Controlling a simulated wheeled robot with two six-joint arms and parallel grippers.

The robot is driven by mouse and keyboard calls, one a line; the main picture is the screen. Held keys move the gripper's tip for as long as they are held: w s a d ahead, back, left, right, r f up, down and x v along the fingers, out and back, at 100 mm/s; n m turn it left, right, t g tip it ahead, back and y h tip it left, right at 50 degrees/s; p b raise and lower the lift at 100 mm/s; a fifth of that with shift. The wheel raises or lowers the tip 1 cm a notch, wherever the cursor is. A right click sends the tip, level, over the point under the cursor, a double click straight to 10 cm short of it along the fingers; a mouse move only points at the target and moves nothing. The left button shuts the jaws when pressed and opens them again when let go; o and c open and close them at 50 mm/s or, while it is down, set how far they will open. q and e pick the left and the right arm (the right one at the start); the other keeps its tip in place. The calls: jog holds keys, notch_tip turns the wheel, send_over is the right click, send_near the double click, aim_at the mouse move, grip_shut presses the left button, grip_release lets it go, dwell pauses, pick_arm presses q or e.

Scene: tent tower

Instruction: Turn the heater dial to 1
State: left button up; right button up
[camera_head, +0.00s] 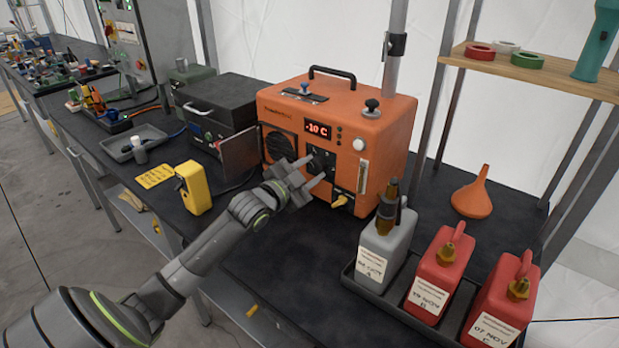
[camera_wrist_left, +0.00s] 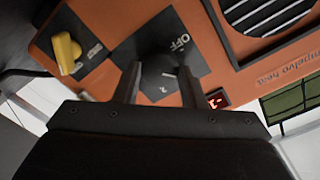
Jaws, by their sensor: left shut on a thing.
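The orange heater (camera_head: 345,118) stands on the dark bench, with a red display (camera_head: 318,130) reading -10 C. Its black dial (camera_head: 318,163) is on the front face, partly hidden by my gripper. My left gripper (camera_head: 306,172) reaches the dial from the front left and is shut on it. In the left wrist view the dial (camera_wrist_left: 158,66) sits between the two fingers (camera_wrist_left: 157,88), on a dark plate marked OFF, with a 1 and 2 partly visible. My right gripper is not in view.
A yellow valve handle (camera_head: 340,201) is below the dial. A yellow device (camera_head: 194,188) stands to the left. Grey and red jugs (camera_head: 436,272) stand in a black tray at the front right. An orange funnel (camera_head: 473,194) is behind them.

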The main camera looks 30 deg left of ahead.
pick_arm(q)
jog(key=shift+m+b, duration=0.45)
jog(key=shift+m, duration=0.45)
jog(key=o, duration=1)
jog(key=shift+s, duration=0.1)
jog(key=s+a+p, duration=0.1)
jog(key=s+p, duration=0.3)
jog(key=s, duration=1.3)
jog(key=shift+a+r, duration=0.2)
jog(key=shift+a, duration=0.05)
